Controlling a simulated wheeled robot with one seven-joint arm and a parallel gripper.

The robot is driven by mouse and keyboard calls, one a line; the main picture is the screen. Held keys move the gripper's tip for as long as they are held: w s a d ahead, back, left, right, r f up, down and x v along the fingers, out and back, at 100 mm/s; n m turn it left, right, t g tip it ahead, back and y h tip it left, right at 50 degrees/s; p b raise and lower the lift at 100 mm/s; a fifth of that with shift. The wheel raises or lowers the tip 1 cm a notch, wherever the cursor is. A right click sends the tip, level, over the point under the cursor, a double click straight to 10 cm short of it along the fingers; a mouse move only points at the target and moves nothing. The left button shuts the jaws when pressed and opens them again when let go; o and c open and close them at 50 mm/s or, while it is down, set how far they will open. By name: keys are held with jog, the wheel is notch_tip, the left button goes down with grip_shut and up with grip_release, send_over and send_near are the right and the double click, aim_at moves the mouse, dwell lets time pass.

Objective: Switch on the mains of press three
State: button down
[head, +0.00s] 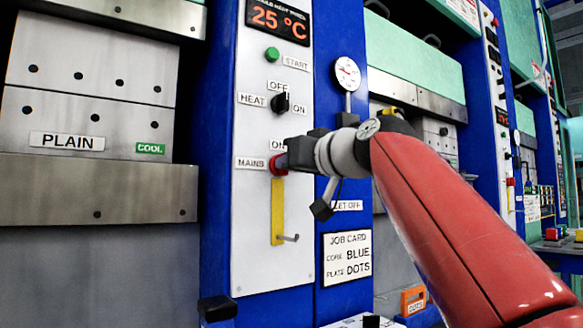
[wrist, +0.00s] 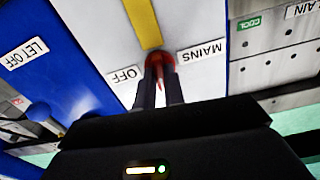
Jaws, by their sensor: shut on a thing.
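The red mains switch (head: 276,165) is on the white control panel, right of its MAINS label (head: 251,163). An ON label (head: 277,145) is above it. In the wrist view the red switch (wrist: 159,60) lies between the MAINS label (wrist: 202,55) and an OFF label (wrist: 125,76). My gripper (head: 284,162) reaches it from the right; its dark fingers (wrist: 160,90) are shut on the red handle. The gripper covers part of the switch, and I cannot tell which way the handle points. No press number is readable.
Above are a black heat knob (head: 282,103), a green START button (head: 271,54) and a 25 °C display (head: 278,20). A yellow strip (head: 278,205) with a small grey lever (head: 289,238) is below. A job card (head: 347,257) and gauge (head: 347,73) are right.

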jog(key=shift+f+n, duration=0.1)
jog(key=shift+n, duration=0.5)
jog(key=c, duration=1.5)
grip_release()
jog(key=b+v, duration=0.2)
jog(key=v, duration=0.5)
jog(key=shift+s+d, duration=0.25)
jog(key=shift+s, duration=0.1)
